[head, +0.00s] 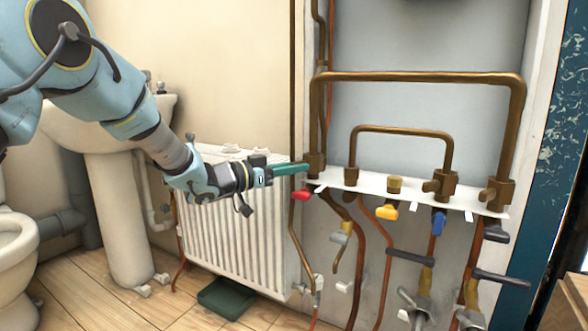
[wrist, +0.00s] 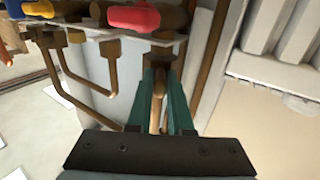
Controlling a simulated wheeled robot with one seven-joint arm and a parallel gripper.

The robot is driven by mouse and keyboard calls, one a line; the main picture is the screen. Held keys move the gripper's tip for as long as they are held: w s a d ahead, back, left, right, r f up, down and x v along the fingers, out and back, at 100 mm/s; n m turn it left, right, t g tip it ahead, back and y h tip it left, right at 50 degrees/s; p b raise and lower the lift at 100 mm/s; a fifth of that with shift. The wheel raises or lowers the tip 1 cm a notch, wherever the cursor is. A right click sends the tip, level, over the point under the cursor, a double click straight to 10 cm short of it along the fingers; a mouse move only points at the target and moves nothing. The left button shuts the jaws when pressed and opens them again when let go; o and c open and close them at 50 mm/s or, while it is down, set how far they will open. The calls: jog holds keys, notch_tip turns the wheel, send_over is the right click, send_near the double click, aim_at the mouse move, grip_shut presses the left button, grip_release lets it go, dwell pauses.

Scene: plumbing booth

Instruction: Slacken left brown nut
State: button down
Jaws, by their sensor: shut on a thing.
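The left brown nut (head: 314,165) sits at the left end of the white bracket, at the foot of the tall brown pipe loop. My gripper (head: 305,168) reaches in from the left with its teal fingers level and their tips at the nut. In the wrist view the two fingers (wrist: 164,78) stand on either side of brown metal, and the jaws are shut on the nut. The fingers hide part of the nut, so its exact seat between them is hard to see.
A red handle (head: 301,195) hangs just below my fingertips and shows large in the wrist view (wrist: 133,17). A white radiator (head: 240,225) stands under my forearm. Yellow (head: 387,211) and blue (head: 438,221) handles and several pipes lie to the right.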

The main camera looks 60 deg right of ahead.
aim_at(315, 166)
jog(key=t, duration=0.1)
jog(key=s+n+t+h+b, duration=0.1)
jog(key=n+t, duration=0.1)
jog(key=shift+s+a+f+t+b, duration=0.1)
jog(key=shift+s+a+t+b, duration=0.05)
jog(key=shift+a+t+b, duration=0.2)
jog(key=n+t+b, duration=0.1)
jog(key=s+n+t+h+b, duration=0.1)
jog(key=t, duration=0.1)
jog(key=shift+s+f+n+t+b, duration=0.1)
jog(key=shift+s+n+t+b, duration=0.05)
jog(key=shift+n+t+b, duration=0.2)
jog(key=n+t, duration=0.1)
jog(key=s+n+t, duration=0.1)
jog(key=t, duration=0.1)
jog(key=n+t+b, duration=0.1)
jog(key=shift+s+d+r+t, duration=0.1)
jog(key=shift+s+r+t, duration=0.1)
jog(key=shift+s+t, duration=0.1)
jog(key=n+t+p, duration=0.1)
jog(key=n+t+y+p, duration=0.1)
jog(key=s+n+t, duration=0.1)
jog(key=t, duration=0.1)
jog(key=shift+d+r+p, duration=0.25)
jog(key=shift+p, duration=0.15)
jog(key=n+t+y+p, duration=0.2)
jog(key=t+p, duration=0.1)
jog(key=shift+s+d, duration=0.2)
jog(key=shift+s, duration=0.1)
jog(key=shift+f, duration=0.1)
